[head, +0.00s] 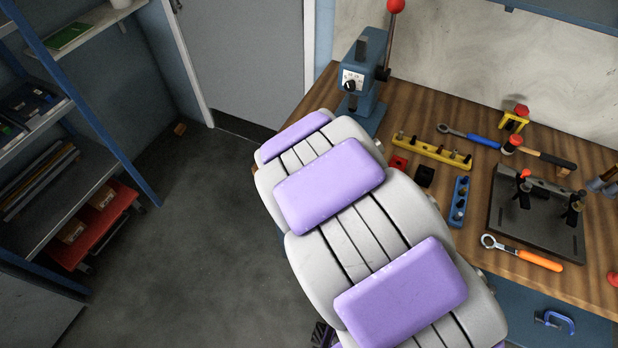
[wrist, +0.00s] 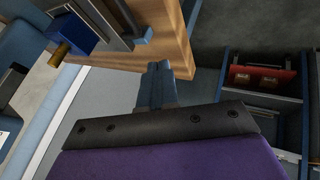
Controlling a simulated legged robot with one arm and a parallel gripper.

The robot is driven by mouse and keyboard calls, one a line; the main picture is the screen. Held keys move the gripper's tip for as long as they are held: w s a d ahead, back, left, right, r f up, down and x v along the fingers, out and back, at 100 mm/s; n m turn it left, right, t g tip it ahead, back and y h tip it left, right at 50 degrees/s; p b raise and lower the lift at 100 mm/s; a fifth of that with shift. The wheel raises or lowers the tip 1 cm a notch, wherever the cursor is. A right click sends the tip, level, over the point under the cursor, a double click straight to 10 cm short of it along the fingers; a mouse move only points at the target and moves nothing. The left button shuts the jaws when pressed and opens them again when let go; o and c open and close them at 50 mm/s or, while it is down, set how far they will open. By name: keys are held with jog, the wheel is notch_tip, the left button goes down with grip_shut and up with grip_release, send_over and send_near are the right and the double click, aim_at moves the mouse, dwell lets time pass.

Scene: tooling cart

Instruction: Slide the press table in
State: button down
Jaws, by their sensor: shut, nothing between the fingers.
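The blue press (head: 362,85), with a red-knobbed lever, stands at the back left corner of the wooden bench in the head view. Its lower front is partly hidden by my arm, and I cannot make out its table there. In the wrist view a blue block with a brass-coloured end (wrist: 75,38) shows at upper left. Beside it are grey bars and a small blue end piece (wrist: 143,36) by the bench edge; I cannot tell for sure which part is the press table. My gripper (wrist: 156,68) is shut and empty, just below that end piece. It is hidden in the head view.
The bench top (head: 410,95) holds a yellow rack (head: 432,152), a blue rack (head: 459,201), a ratchet, an orange-handled wrench (head: 522,253) and a dark fixture plate (head: 535,225).

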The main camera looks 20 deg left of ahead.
jog(key=w+f, duration=0.1)
jog(key=w+f+b, duration=0.1)
jog(key=w, duration=0.1)
jog(key=w+f, duration=0.2)
jog(key=shift+w+a, duration=0.15)
jog(key=shift+w, duration=0.05)
jog(key=shift+w+a+b, duration=0.2)
jog(key=shift+w+b, duration=0.1)
jog(key=shift+w, duration=0.2)
jog(key=shift+a, duration=0.4)
jog(key=shift+w+d+r, duration=0.1)
jog(key=shift+w+d, duration=0.2)
jog(key=shift+d, duration=0.05)
jog(key=w+p, duration=1)
jog(key=shift+d+r, duration=0.2)
jog(key=w+p, duration=0.2)
jog(key=shift+w+d+f+p, duration=0.1)
jog(key=shift+d+p, duration=0.1)
jog(key=shift+p, duration=0.15)
jog(key=shift+f, duration=0.1)
